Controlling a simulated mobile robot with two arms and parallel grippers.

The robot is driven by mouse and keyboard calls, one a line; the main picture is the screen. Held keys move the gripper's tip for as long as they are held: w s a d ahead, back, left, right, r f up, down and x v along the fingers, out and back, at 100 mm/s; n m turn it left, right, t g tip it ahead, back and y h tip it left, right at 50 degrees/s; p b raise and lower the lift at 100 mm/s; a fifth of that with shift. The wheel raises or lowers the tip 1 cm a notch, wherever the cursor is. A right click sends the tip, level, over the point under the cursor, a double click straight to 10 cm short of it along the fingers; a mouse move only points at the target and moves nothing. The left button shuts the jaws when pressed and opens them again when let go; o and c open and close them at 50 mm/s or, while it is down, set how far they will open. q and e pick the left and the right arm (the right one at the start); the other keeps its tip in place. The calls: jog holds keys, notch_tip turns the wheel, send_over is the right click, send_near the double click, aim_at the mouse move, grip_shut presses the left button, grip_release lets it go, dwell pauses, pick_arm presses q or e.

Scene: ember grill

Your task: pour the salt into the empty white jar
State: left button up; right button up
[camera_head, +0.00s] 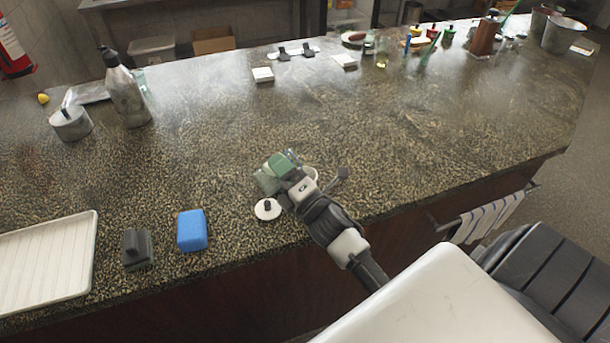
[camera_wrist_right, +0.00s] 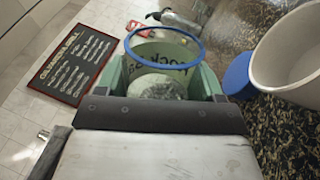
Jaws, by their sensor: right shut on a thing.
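My right gripper (camera_head: 284,172) is shut on a clear, greenish salt jar (camera_head: 267,183) above the near part of the counter. In the right wrist view the salt jar (camera_wrist_right: 165,55) has a blue rim, partly readable dark lettering and pale grainy content, and sits between the green finger pads. The jar looks tilted in the head view. The white jar (camera_wrist_right: 295,55) stands close beside it at the right of the wrist view; in the head view only part of its rim (camera_head: 312,172) shows behind my gripper. My left gripper is out of view.
A white lid with a black knob (camera_head: 267,209) lies near the gripper. A blue sponge (camera_head: 192,230), a dark block (camera_head: 137,249) and a white tray (camera_head: 50,262) lie to the left. A bottle (camera_head: 124,92) stands farther back. The counter's middle is clear.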

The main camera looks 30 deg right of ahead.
jog(key=shift+d+f+m+h, duration=0.15)
jog(key=shift+d+m+h, duration=0.15)
jog(key=shift+m, duration=0.4)
jog(key=shift+f+m, duration=0.2)
jog(key=shift+m, duration=0.4)
jog(key=shift+w+r+m+h, duration=0.1)
jog(key=shift+r+m+h, duration=0.3)
jog(key=shift+m, duration=0.2)
jog(key=shift+d+m, duration=0.2)
jog(key=shift+m, duration=0.1)
jog(key=shift+p, duration=0.35)
jog(key=shift+m+h, duration=0.3)
jog(key=shift+h, duration=0.1)
jog(key=shift+d+r+m+h+p, duration=0.3)
jog(key=shift+m+p, duration=0.3)
jog(key=shift+m, duration=0.4)
jog(key=shift+d+r+m+h+p, duration=0.25)
jog(key=shift+r+m+p, duration=0.25)
jog(key=shift+m, duration=0.5)
dwell(0.7)
